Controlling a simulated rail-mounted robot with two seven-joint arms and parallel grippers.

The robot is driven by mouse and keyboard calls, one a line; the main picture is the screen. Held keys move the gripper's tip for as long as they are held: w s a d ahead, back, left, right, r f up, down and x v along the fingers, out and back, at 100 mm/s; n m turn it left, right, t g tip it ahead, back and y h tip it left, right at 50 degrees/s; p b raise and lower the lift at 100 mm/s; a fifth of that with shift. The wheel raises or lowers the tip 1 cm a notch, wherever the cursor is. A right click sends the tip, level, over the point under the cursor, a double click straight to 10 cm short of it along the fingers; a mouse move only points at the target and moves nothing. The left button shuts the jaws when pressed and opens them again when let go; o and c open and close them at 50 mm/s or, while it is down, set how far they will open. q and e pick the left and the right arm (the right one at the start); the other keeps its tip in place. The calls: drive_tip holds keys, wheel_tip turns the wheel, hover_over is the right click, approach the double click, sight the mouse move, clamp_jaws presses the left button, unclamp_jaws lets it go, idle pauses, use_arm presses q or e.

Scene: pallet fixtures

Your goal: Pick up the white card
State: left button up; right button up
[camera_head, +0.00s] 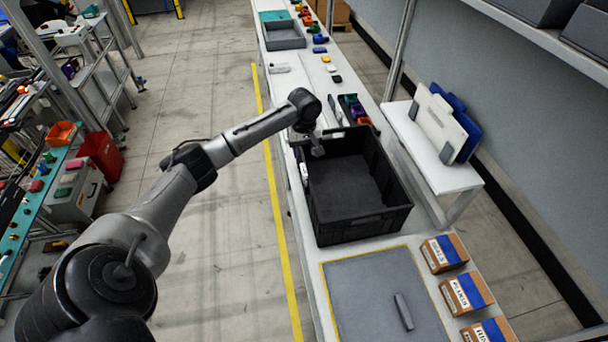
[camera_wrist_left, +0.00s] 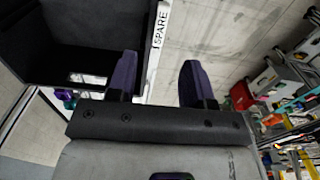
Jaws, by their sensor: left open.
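A narrow white card (camera_wrist_left: 161,24) reading SPARE shows in the left wrist view, along the outer side of the black crate (camera_wrist_left: 85,45). In the head view a small white piece (camera_head: 304,173) at the crate's left wall appears to be this card. My left gripper (camera_head: 318,148) is over the left rim of the crate (camera_head: 362,228). In the left wrist view its two dark fingers (camera_wrist_left: 159,78) are apart with nothing between them, and the card is beyond their tips. My right gripper is not in view.
Small cardboard boxes (camera_head: 466,293) and a grey mat (camera_head: 372,290) are at the near end of the bench. A white stand (camera_head: 447,178) with upright panels is right of the crate. Small coloured parts and a grey tray (camera_head: 284,42) are at the far end.

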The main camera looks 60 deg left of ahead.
sight(304, 169)
use_arm(q)
drive_tip(key=shift+a+f, duration=0.1)
drive_tip(key=shift+f, duration=3.9)
drive_tip(key=shift+c, duration=0.4)
clamp_jaws()
